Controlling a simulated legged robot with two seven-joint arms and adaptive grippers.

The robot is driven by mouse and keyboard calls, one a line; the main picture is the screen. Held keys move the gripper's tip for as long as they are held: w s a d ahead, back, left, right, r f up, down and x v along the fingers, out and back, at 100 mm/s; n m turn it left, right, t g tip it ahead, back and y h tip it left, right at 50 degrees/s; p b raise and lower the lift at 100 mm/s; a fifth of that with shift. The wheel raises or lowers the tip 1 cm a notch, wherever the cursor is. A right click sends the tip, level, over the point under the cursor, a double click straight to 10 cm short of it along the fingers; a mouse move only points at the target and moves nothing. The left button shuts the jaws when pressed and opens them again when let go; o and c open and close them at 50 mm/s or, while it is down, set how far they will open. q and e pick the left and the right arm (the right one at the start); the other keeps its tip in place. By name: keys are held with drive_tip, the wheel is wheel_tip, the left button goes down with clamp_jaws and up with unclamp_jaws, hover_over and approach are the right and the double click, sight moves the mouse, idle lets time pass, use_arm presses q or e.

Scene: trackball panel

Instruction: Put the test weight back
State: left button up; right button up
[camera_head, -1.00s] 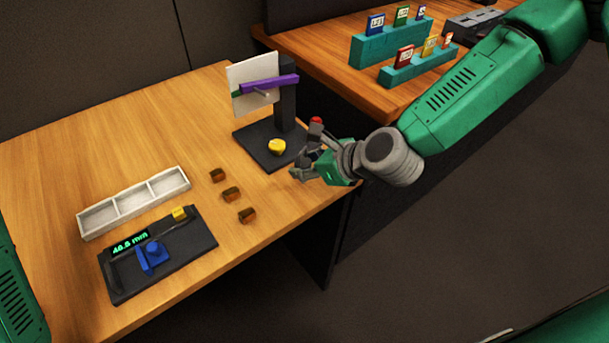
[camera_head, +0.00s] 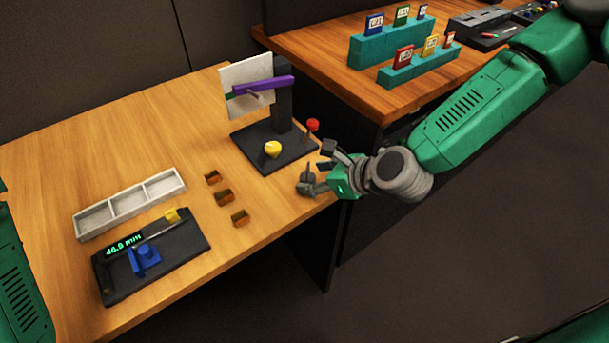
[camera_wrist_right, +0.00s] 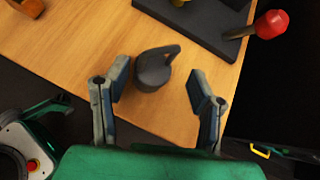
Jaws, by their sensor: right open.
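The test weight (camera_wrist_right: 152,70), a small dark grey body with a looped handle on top, stands on the wooden table near its front right edge. In the head view the weight (camera_head: 306,178) is partly mixed with the dark fingers. My right gripper (camera_wrist_right: 158,82) is open, with one finger on each side of the weight and the weight closer to the left finger in the wrist view. In the head view my right gripper (camera_head: 319,169) is low at the table edge. My left gripper is not in view; only green parts of my left arm show.
A black stand (camera_head: 284,95) with a purple lever (camera_head: 264,86), yellow knob (camera_head: 272,150) and red knob (camera_head: 313,125) is just behind the gripper. Brown blocks (camera_head: 224,197), a grey tray (camera_head: 130,204) and a black gauge (camera_head: 155,265) are left. A second table (camera_head: 330,70) is behind.

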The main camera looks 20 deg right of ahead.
drive_tip(key=a+r+p+v, duration=0.1)
drive_tip(key=a+v, duration=0.1)
drive_tip(key=v, duration=0.8)
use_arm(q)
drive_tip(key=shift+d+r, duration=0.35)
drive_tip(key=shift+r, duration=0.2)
use_arm(e)
drive_tip(key=s+d+f+n+g+h, duration=0.3)
drive_tip(key=s+f+n, duration=0.6)
drive_tip(key=n, duration=0.5)
drive_tip(key=s+d+f+n+g+h, duration=0.3)
drive_tip(key=s+d+f+n+g, duration=0.2)
drive_tip(key=s+f+n, duration=0.5)
drive_tip(key=shift+s+d+f+n, duration=0.3)
drive_tip(key=shift+s+d+n, duration=0.75)
drive_tip(key=shift+n, duration=1.25)
